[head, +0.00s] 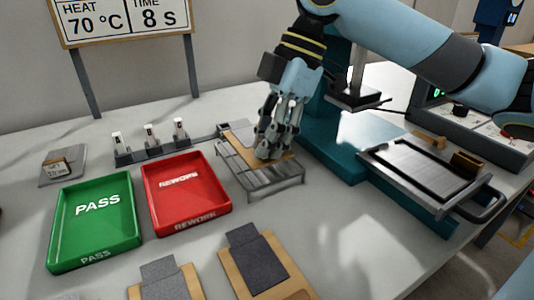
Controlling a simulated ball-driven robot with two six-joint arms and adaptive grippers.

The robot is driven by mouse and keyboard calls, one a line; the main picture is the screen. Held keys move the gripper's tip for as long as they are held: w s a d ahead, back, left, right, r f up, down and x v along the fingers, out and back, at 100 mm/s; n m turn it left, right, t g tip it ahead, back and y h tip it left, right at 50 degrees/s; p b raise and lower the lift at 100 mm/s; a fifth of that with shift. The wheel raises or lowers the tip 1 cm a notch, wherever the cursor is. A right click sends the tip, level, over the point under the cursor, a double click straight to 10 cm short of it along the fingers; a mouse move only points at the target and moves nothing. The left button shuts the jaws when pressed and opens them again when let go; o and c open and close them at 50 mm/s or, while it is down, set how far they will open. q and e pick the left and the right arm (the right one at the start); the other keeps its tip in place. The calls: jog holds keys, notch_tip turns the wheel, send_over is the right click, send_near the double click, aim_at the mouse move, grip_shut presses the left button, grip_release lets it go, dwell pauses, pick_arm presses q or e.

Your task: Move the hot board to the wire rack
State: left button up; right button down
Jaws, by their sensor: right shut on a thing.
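The wire rack (276,184) is a grey metal stand on the table, right of the red tray. A tan board with a grey patch (239,136) is at the rack's top, partly hidden behind my right gripper. My right gripper (267,155) comes down from above and is shut on this board. The board looks close to level; I cannot tell whether it rests on the slats or is held just above them. My left gripper is out of view.
A green PASS tray (51,236) and a red REWORK tray (190,214) stand at left. Two tan boards with dark pieces (259,262) (163,282) lie in front. A teal press (330,142) with a metal plate drawer (414,172) is at right. Small bottles (150,135) stand behind.

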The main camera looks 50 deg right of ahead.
notch_tip(320, 180, down, 2)
jog(key=shift+f, duration=0.1)
jog(key=c, duration=1.3)
grip_release()
